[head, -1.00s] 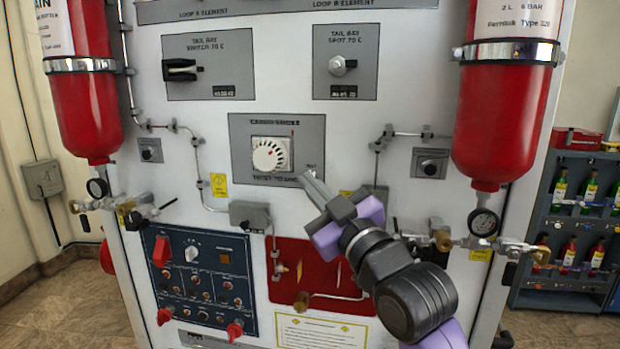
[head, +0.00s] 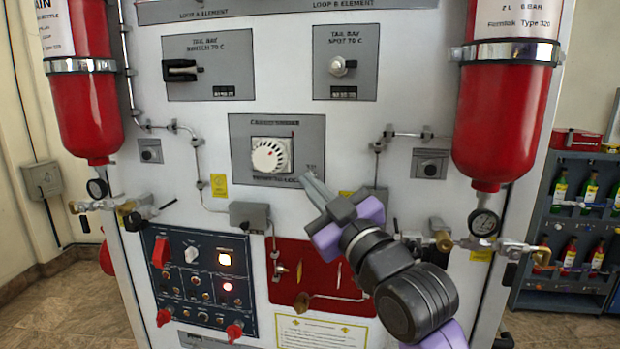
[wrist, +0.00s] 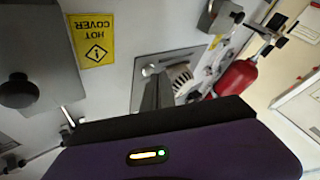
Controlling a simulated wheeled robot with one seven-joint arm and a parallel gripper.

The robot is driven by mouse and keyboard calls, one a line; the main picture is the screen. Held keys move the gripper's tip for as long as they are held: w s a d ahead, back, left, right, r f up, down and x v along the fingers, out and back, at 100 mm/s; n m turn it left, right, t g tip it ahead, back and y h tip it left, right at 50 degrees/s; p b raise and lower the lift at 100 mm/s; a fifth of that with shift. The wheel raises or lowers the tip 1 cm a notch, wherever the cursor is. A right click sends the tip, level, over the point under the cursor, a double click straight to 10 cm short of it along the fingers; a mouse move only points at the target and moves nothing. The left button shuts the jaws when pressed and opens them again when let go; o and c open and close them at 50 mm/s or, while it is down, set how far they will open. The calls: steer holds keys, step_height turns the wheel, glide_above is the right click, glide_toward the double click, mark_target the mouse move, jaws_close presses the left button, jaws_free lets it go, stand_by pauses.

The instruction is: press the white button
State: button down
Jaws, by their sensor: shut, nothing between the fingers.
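In the wrist view a small round whitish button (wrist: 149,70) sits on a grey plate, beside a white ribbed dial (wrist: 180,77). In the head view that grey plate (head: 240,160) carries the white dial (head: 269,155), and the button is hidden behind my fingertips. My gripper (head: 308,180) is shut and empty, its fingers pointing at the plate's lower right corner. In the wrist view the fingertips (wrist: 151,80) are at the button's edge; I cannot tell whether they touch it.
Red bottles hang at left (head: 88,115) and right (head: 500,120). A plate above holds a whitish knob (head: 338,66). Pipes and valves cross the front.

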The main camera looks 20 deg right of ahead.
steer(key=shift+s+a, duration=0.3)
steer(key=shift+s, duration=0.1)
steer(key=shift+s+a+p, duration=0.2)
steer(key=shift+s+a, duration=0.55)
steer(key=shift+s, duration=0.3)
steer(key=shift+s+a+p, duration=0.15)
steer(key=shift+s+a, duration=0.55)
steer(key=shift+s, duration=0.3)
